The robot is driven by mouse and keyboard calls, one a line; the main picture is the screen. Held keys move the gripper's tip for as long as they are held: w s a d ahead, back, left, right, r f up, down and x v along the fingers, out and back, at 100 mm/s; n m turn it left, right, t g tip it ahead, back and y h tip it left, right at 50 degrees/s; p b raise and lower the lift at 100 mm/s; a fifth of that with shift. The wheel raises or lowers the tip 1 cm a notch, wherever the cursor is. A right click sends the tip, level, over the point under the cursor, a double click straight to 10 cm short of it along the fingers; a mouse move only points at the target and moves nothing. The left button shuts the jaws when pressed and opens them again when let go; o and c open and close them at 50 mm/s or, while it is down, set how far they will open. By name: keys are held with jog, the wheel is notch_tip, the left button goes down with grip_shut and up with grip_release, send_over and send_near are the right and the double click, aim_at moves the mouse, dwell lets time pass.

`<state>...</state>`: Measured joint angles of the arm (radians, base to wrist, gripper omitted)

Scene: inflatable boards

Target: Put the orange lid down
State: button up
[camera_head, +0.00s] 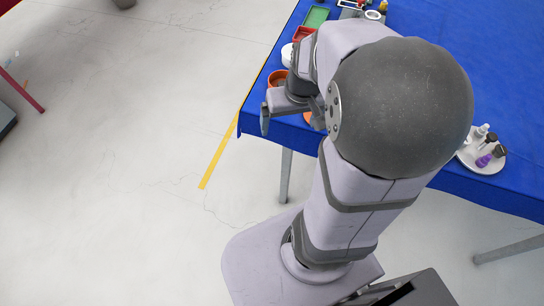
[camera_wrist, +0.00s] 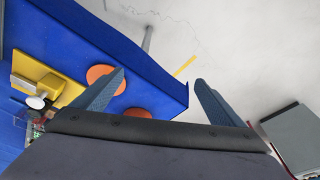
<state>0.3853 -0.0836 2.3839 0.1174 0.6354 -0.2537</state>
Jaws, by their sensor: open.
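An orange lid (camera_head: 308,118) shows as a sliver at the table's front edge in the head view, mostly hidden by my arm. In the wrist view it appears to be the flat orange disc (camera_wrist: 103,74) on the blue table, near its edge. A round orange container (camera_head: 278,77) stands near the left edge; a second orange round (camera_wrist: 138,114) in the wrist view seems to be it. My gripper (camera_wrist: 160,77) is open, its fingers wide apart, with nothing between them. It also shows beside the table's left corner in the head view (camera_head: 287,110).
A red tray (camera_head: 304,34), a green tray (camera_head: 316,16) and a white round item (camera_head: 287,54) stand farther back. The blue table (camera_head: 480,60) has a wide clear area behind my arm.

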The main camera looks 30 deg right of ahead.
jog(key=s+a+f+n+g, duration=0.2)
jog(key=s+a+f, duration=0.1)
jog(key=s+a, duration=0.4)
jog(key=a, duration=0.3)
jog(key=shift+s+f+n+g, duration=0.25)
jog(key=shift+s+n+g, duration=0.05)
jog(key=shift+f, duration=0.1)
notch_tip(320, 180, down, 10)
jog(key=b, duration=0.9)
jog(key=shift+r+b, duration=0.2)
jog(key=shift+b, duration=0.2)
